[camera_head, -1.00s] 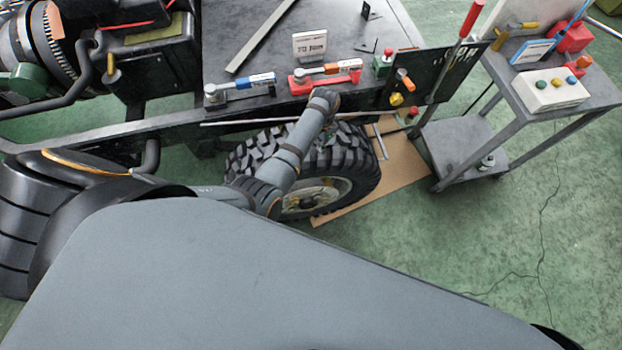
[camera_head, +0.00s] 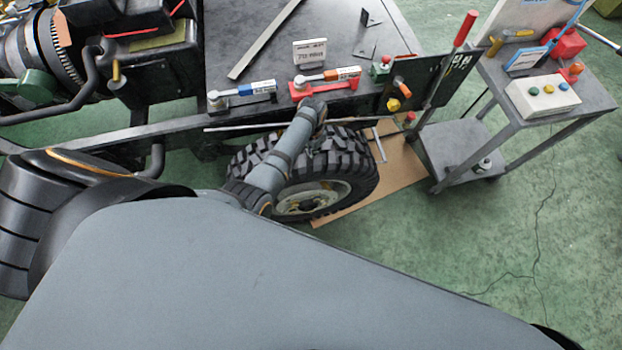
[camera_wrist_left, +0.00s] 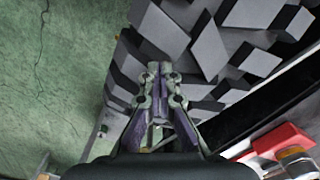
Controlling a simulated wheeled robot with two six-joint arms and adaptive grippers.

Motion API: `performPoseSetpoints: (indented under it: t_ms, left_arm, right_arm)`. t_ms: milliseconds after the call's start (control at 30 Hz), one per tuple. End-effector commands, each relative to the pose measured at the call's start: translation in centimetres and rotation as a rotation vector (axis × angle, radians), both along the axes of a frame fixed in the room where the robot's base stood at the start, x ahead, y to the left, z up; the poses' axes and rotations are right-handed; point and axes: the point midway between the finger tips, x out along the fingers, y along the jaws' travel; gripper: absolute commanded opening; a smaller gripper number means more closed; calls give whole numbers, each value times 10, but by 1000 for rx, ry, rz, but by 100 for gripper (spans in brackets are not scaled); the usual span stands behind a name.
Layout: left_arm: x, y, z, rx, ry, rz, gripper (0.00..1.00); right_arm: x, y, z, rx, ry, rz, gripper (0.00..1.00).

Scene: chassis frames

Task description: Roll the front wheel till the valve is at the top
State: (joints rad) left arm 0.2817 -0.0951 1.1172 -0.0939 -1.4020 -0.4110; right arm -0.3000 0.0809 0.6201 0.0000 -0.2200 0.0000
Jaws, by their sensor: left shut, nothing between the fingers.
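The front wheel, a black knobby tyre (camera_head: 347,163) around a pale rim with a yellowish hub (camera_head: 300,203), stands beside the chassis. My left arm crosses in front of the wheel's upper left and hides part of the tyre and rim. I cannot make out the valve. In the left wrist view, my left gripper (camera_wrist_left: 161,72) is shut and empty, with its fingertips over the edge of the tyre tread (camera_wrist_left: 215,50). I cannot tell whether they touch it. My right gripper is not in view.
A brown board (camera_head: 398,172) lies under and beside the wheel. A cart with a button box (camera_head: 541,97) stands at the right. Green floor is free at lower right.

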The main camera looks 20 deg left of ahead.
Motion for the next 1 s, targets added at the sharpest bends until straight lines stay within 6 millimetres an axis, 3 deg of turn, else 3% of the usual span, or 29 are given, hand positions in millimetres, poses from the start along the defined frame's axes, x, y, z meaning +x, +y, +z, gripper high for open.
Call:
performPoseSetpoints:
  t_ms: [467,1000]
  left_arm:
    - [-2,3,1,0,-1,0,0]
    - [-14,20,1,0,2,1,0]
  right_arm:
    - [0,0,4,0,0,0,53]
    - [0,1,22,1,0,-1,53]
